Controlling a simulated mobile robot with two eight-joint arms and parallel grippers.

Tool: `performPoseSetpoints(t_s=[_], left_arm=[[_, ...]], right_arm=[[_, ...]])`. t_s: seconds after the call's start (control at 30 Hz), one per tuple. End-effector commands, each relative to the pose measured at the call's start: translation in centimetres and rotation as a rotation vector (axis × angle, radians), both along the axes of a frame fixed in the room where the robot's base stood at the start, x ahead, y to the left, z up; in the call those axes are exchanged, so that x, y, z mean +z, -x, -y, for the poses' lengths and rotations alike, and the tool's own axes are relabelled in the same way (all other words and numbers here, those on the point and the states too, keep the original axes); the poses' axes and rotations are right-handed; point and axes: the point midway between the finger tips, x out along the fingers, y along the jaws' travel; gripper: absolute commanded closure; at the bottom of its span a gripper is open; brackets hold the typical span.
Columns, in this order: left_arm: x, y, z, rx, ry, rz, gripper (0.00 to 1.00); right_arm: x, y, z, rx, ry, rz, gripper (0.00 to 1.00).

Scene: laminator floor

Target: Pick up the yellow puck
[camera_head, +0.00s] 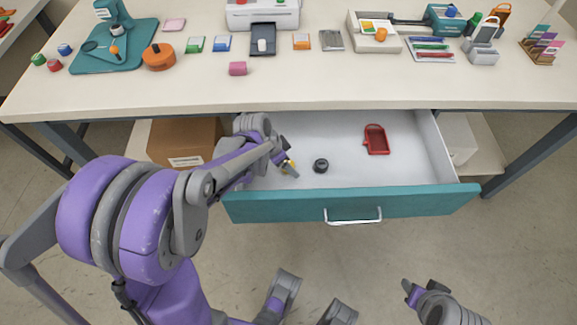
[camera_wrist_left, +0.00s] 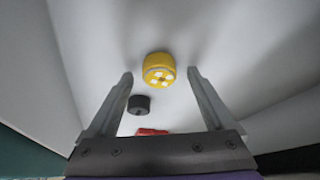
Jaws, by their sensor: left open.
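The yellow puck (camera_wrist_left: 158,66) shows in the left wrist view with white spots on its face. It lies in the open drawer (camera_head: 350,205) and appears just beyond and between my left fingertips. In the head view only a bit of yellow (camera_head: 284,167) shows, mostly hidden by my left gripper (camera_head: 290,168). My left gripper (camera_wrist_left: 160,78) is open and empty, reaching down into the drawer's left part. My right gripper (camera_head: 410,291) is at the lower right, outside the drawer; its jaws are unclear.
A black puck (camera_head: 321,165) lies in the drawer, right of my left gripper. A red tray-like item (camera_head: 376,139) is farther right. The tabletop (camera_head: 330,85) above holds many items. A cardboard box (camera_head: 184,140) stands left of the drawer.

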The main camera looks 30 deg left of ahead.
Motion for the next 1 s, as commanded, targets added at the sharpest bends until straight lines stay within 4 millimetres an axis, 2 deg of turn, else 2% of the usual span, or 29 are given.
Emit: performPoseSetpoints(t_s=[0.03,0.07,0.5,0.77,0.87,1.0], left_arm=[[0.0,0.0,0.0,0.0,0.0,0.0,0.15],[0.0,0.0,0.0,0.0,0.0,0.0,0.21],[0.1,0.0,0.0,0.0,0.0,0.0,1.0],[0.2,0.0,0.0,0.0,0.0,0.0,1.0],[1.1,0.1,0.0,0.0,0.0,0.0,1.0],[3.8,0.1,0.0,0.0,0.0,0.0,1.0]], right_arm=[[0.0,0.0,0.0,0.0,0.0,0.0,0.53],[0.0,0.0,0.0,0.0,0.0,0.0,0.53],[0.0,0.0,0.0,0.0,0.0,0.0,0.53],[0.1,0.0,0.0,0.0,0.0,0.0,0.53],[0.5,0.0,0.0,0.0,0.0,0.002,0.53],[1.5,0.0,0.0,0.0,0.0,0.005,0.53]])
